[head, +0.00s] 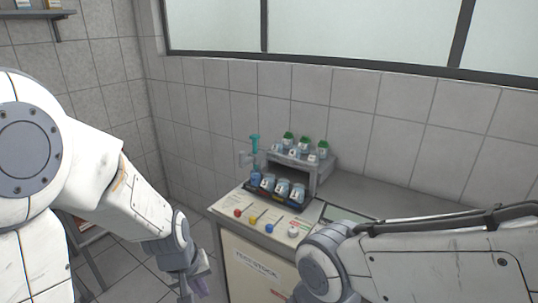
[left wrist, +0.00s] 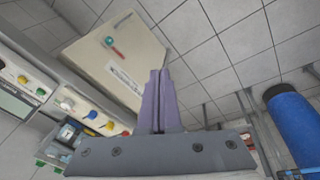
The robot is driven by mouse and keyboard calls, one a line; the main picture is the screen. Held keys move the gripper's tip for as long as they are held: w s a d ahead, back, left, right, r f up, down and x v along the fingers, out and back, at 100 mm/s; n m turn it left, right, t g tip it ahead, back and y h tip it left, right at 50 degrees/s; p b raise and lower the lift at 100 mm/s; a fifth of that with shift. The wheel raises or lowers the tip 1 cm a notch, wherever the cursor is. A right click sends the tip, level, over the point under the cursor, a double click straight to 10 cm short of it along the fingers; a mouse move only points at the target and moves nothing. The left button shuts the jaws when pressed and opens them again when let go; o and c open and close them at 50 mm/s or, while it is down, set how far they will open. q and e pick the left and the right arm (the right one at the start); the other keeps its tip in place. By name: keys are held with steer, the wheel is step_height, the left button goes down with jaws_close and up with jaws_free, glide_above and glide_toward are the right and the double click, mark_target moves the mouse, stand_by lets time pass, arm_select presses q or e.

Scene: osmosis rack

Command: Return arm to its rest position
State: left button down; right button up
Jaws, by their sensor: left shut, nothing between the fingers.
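My left gripper (head: 192,288) hangs low in front of the cabinet's left side in the head view, pointing down and clear of the counter. Its two purple fingers are pressed together, with nothing between them, in the left wrist view (left wrist: 160,75). My left arm comes in from the left and bends downward. My right arm reaches across the lower right of the head view, in front of the counter; its gripper is out of frame.
A rack (head: 318,169) on the counter (head: 385,191) holds green-capped bottles above and several labelled jars (head: 283,187) below. Coloured knobs (head: 254,220) line the front. The cabinet (head: 252,262) stands below. Open floor lies left; a blue cylinder (left wrist: 298,125) shows in the wrist view.

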arm_select(q)
steer(key=s+a+r+m, duration=0.2)
steer(key=s+a+m, duration=0.1)
steer(key=a+m, duration=0.15)
steer(key=s+d+r+m+g, duration=0.1)
steer(key=s+d+r+m, duration=0.2)
steer(key=s+d, duration=0.4)
steer(key=s+d+r+m+g, duration=0.1)
steer(key=s+d+r+m, duration=0.2)
steer(key=s+d, duration=0.3)
steer(key=shift+s+d+m, duration=0.4)
steer(key=shift+d+m, duration=0.35)
steer(key=shift+d, duration=0.1)
